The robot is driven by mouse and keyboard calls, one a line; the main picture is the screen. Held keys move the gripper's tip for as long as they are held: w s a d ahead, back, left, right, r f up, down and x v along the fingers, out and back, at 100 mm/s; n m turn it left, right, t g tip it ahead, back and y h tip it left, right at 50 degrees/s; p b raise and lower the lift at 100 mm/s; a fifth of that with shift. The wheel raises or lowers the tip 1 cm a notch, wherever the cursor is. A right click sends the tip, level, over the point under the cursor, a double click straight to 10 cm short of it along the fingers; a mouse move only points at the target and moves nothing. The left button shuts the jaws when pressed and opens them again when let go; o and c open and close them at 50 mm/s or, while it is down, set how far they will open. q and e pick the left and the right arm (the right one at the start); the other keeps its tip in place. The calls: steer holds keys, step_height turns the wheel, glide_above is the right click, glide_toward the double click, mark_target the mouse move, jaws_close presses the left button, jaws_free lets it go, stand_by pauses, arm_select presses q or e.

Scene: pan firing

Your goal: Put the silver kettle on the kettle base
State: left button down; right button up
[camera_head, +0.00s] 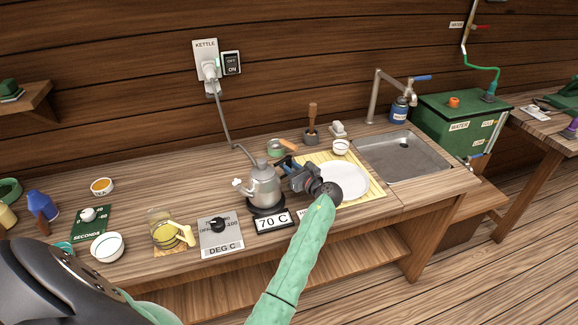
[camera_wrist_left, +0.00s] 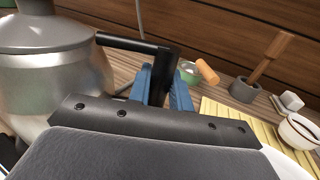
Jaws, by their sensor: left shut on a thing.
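The silver kettle (camera_head: 264,186) stands upright over the round black kettle base (camera_head: 266,209), behind the 70 C display (camera_head: 272,221). Whether its bottom touches the base or hovers just above it, I cannot tell. My left gripper (camera_head: 292,172) is to the right of the kettle, shut on its black handle. In the left wrist view the kettle (camera_wrist_left: 45,75) fills the left side, and the blue fingers (camera_wrist_left: 163,88) close around the handle (camera_wrist_left: 158,65). The base is hidden in that view. My right gripper is not in view.
A white plate (camera_head: 343,181) on a yellow mat (camera_head: 376,189) lies right of the kettle, partly behind my gripper. The DEG C dial panel (camera_head: 221,238) and a glass jug (camera_head: 160,226) stand to the left. A sink (camera_head: 405,158) is farther right. A cord (camera_head: 225,122) hangs behind the kettle.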

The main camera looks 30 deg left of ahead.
arm_select(q)
steer(key=c, duration=1.3)
jaws_free()
steer(key=shift+f, duration=0.1)
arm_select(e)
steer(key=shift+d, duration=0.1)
arm_select(q)
steer(key=shift+d, duration=0.1)
steer(key=shift+p+v, duration=1.65)
steer(key=shift+v, duration=4.3)
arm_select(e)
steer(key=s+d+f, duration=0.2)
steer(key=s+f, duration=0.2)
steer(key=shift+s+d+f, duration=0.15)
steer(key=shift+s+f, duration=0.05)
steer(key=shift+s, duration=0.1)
